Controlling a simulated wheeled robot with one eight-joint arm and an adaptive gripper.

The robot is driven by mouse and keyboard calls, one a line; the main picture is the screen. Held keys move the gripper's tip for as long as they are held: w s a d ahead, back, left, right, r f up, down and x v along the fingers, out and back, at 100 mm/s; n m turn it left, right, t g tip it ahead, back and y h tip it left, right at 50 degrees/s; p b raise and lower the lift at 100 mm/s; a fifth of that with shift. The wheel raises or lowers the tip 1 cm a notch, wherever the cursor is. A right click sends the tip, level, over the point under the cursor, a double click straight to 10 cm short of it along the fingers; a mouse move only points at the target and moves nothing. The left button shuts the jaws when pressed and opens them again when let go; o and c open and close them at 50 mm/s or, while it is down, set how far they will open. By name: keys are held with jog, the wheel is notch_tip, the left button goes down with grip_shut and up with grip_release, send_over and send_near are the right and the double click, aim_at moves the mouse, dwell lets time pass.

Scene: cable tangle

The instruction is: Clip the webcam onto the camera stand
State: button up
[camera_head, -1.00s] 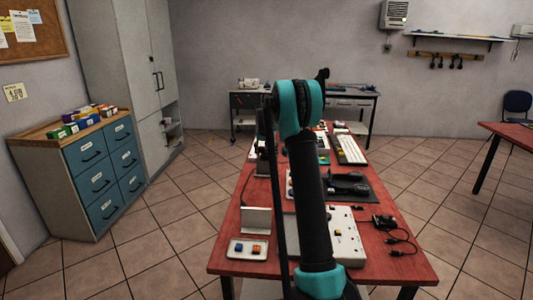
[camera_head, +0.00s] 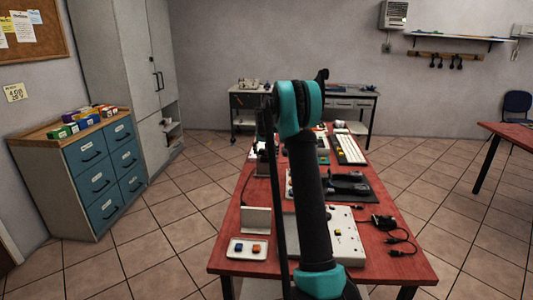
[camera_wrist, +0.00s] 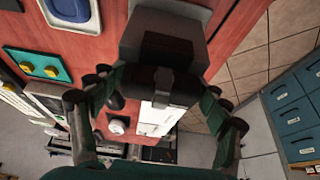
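In the wrist view my gripper (camera_wrist: 160,90) has its two dark fingers on either side of a dark, blocky piece (camera_wrist: 163,82). This piece may be the webcam, but its outline merges with the fingertips. A grey block with a dark recess (camera_wrist: 165,35) sits directly beyond it over the red table; I cannot tell whether it is part of the camera stand. Whether the dark piece is gripped or touches the grey block is unclear. In the head view my arm hides the gripper, and I cannot pick out the webcam or stand for certain.
The red table (camera_head: 228,262) holds a white tray (camera_head: 248,249) with blue and orange pieces, an upright pale panel (camera_head: 256,220), a white box (camera_head: 345,245), a black mat (camera_head: 376,194), a keyboard (camera_head: 349,149) and black cables (camera_head: 402,244). The table's front right corner is bare.

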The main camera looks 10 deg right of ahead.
jog(key=shift+o, duration=1.1)
jog(key=shift+a+f, duration=0.15)
jog(key=shift+f, duration=0.55)
jog(key=shift+o, duration=1.4)
jog(key=shift+r, duration=0.25)
